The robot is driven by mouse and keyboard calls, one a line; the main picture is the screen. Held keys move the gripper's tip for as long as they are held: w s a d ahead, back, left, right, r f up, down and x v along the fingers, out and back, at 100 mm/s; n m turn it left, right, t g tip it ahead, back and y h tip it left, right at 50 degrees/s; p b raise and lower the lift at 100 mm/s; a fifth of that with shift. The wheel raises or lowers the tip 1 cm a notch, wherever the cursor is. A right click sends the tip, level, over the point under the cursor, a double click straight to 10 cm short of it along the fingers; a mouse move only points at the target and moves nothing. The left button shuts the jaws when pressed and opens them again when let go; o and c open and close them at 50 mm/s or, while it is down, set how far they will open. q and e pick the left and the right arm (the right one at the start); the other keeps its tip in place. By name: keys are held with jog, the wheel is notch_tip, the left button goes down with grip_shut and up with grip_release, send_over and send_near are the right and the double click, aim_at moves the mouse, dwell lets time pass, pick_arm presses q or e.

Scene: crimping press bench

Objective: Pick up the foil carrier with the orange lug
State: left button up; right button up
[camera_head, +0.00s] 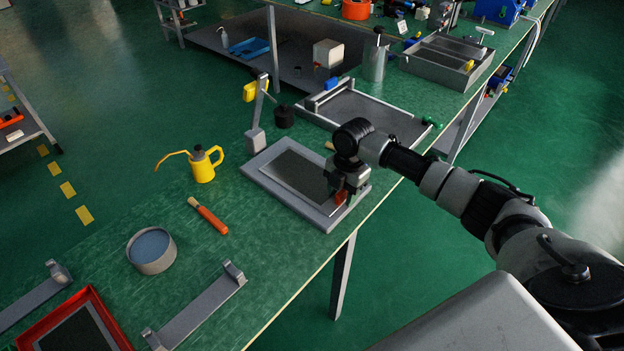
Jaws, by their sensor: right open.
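The foil carrier (262,180) is a flat light-grey frame around a dark panel. It lies on the green bench near the front edge. Its orange lug (340,198) shows at the carrier's right end, partly hidden by my right gripper. My right gripper (345,193) points down at this end and is open. Its fingers are right at the lug, but I cannot tell whether they are around it or touching it. My left gripper is not in view.
A grey post (256,137) stands behind the carrier, with a yellow oil can (203,166) and orange-handled tool (210,218) to its left. A second grey-framed tray (390,112) lies behind my right wrist. A round tin (150,265) and red-rimmed tray (30,334) are nearer left.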

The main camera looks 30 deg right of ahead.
grip_shut()
jog(key=shift+r, duration=0.1)
